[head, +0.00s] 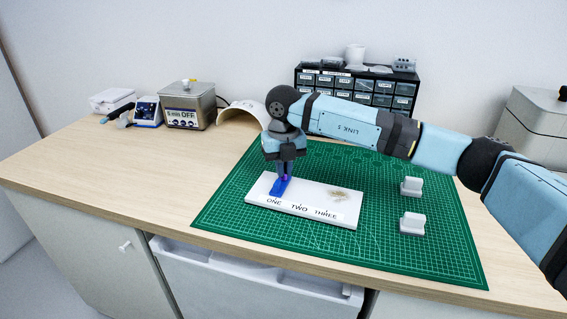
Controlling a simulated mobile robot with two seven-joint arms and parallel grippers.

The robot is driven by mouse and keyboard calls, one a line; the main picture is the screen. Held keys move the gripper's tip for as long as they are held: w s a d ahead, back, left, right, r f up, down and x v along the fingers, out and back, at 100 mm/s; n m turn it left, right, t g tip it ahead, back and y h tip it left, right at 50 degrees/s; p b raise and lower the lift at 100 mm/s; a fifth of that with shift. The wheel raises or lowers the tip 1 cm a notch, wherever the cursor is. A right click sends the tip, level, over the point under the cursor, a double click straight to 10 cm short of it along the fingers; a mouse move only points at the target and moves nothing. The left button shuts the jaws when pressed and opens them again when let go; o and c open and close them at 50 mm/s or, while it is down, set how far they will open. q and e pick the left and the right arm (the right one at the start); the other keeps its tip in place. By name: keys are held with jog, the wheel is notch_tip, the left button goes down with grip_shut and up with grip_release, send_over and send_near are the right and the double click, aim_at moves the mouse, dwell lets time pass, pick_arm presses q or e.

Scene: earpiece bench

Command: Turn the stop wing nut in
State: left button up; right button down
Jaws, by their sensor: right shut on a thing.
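A white board (345,215) marked ONE, TWO and THREE lies on the green cutting mat. A blue piece (278,190) sits at its left end, above the word ONE. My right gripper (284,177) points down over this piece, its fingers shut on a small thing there. A bit of purple shows between the fingers. The stop wing nut cannot be made out clearly; the fingers hide most of what they hold. My left gripper is not in view.
Two pale blocks (411,186) (412,223) stand on the mat (440,255) to the right. A drawer cabinet (375,88), a metal bath (188,105) and a curved beige piece (243,114) stand behind.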

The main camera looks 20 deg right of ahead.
jog(key=m+p, duration=0.2)
jog(key=m, duration=0.4)
jog(key=shift+r, duration=0.1)
dwell(0.5)
jog(key=c, duration=1.2)
grip_release()
jog(key=shift+c, duration=0.2)
notch_tip(320, 180, up, 14)
jog(key=p, duration=0.1)
